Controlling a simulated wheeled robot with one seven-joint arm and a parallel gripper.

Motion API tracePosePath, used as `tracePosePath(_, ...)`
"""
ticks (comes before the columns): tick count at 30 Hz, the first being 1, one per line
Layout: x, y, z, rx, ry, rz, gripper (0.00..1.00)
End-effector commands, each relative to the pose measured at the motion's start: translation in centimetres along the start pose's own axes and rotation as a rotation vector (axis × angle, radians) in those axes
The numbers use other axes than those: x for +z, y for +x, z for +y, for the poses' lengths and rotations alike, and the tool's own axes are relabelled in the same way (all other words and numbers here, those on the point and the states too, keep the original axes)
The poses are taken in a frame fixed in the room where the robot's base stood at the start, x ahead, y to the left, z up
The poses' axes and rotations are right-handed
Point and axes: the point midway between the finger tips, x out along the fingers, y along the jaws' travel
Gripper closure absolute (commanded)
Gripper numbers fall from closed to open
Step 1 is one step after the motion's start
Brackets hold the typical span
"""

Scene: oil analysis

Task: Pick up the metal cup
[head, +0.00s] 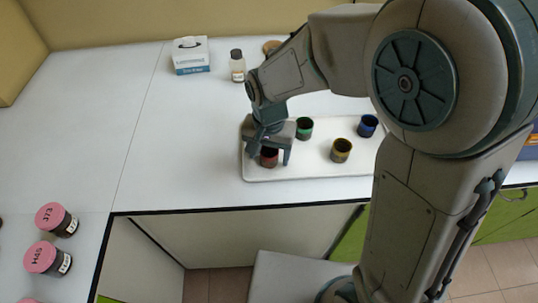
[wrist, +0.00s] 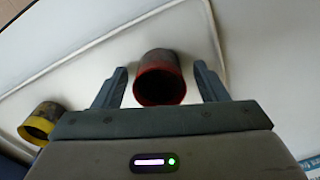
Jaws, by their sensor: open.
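Several small dark metal cups with coloured rims stand on a white tray (head: 318,171). The red-rimmed cup (head: 269,158) is near the tray's left front. It also shows in the wrist view (wrist: 160,78), between the two fingers. My gripper (head: 272,157) is open and points down around this cup; in the wrist view the fingers (wrist: 160,84) stand apart on either side with gaps. The green-rimmed cup (head: 304,128) is just behind it. The yellow-rimmed cup (head: 341,150) and the blue-rimmed cup (head: 367,125) stand further right. The yellow-rimmed one shows at left in the wrist view (wrist: 41,122).
A tissue box (head: 191,56) and a clear bottle (head: 237,66) stand behind the tray. Pink-lidded jars (head: 57,219) are on the counter at lower left. The white counter (head: 130,120) left of the tray is clear. Its front edge is close to the tray.

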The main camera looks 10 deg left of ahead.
Motion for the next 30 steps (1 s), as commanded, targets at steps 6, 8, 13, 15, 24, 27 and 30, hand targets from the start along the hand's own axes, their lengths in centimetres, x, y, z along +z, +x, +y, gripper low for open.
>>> tracePosePath(6,0.0,0.0,0.0,0.000,0.000,0.000,0.51)
tracePosePath(8,0.0,0.0,0.0,0.000,0.000,0.000,0.67)
tracePosePath(13,0.0,-0.1,0.0,0.000,0.000,0.000,0.82)
tracePosePath(15,0.0,-0.1,0.0,0.000,0.000,0.000,0.82)
tracePosePath(24,0.0,-1.2,0.0,-0.002,0.000,0.002,0.82)
tracePosePath(27,-0.1,-2.5,-0.1,-0.003,-0.001,0.004,0.82)
tracePosePath(30,-0.1,-4.6,0.0,-0.004,0.000,0.005,0.82)
